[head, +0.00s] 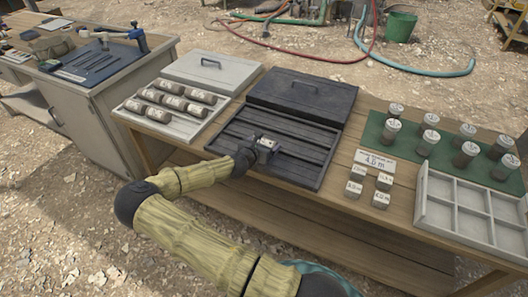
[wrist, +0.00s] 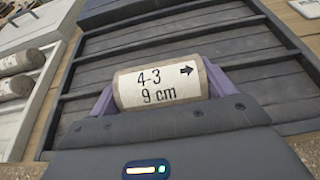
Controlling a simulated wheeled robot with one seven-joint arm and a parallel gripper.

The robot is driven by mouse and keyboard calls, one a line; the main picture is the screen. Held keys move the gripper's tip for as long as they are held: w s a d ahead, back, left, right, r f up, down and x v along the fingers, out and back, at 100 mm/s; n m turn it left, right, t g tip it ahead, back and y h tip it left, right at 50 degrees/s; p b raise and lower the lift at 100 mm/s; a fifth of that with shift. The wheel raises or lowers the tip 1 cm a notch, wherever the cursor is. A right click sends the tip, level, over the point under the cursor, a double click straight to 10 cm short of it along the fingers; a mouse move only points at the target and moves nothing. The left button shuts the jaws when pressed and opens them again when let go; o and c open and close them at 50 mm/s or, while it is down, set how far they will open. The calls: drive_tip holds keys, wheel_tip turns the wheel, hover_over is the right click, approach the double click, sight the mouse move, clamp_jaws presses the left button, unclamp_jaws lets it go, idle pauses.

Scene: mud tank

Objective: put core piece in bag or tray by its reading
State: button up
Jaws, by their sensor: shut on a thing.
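My gripper (head: 264,146) is shut on a core piece (wrist: 158,85), with a purple finger at each end of it in the wrist view. The core piece is a short grey cylinder with a pale label reading "4-3", "9 cm" and an arrow to the right. It is over the dark grooved tray (head: 318,176); I cannot tell whether it touches the tray. That tray's grooves look empty. A white tray (head: 180,135) to the left holds several labelled core pieces (head: 172,101). No bag is clearly recognisable.
Several lidded cylinders (head: 424,142) stand on a green mat (head: 447,152) at the right. Small labelled blocks (head: 382,185) stand by a "4.0 m" card (head: 374,161). An empty-looking compartment tray (head: 468,230) is front right. A tool bench (head: 90,62) stands left.

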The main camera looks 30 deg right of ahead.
drive_tip(key=shift+f, duration=1.8)
drive_tip(key=shift+f, duration=0.15)
drive_tip(key=o, duration=1.4)
drive_tip(key=v, duration=1.2)
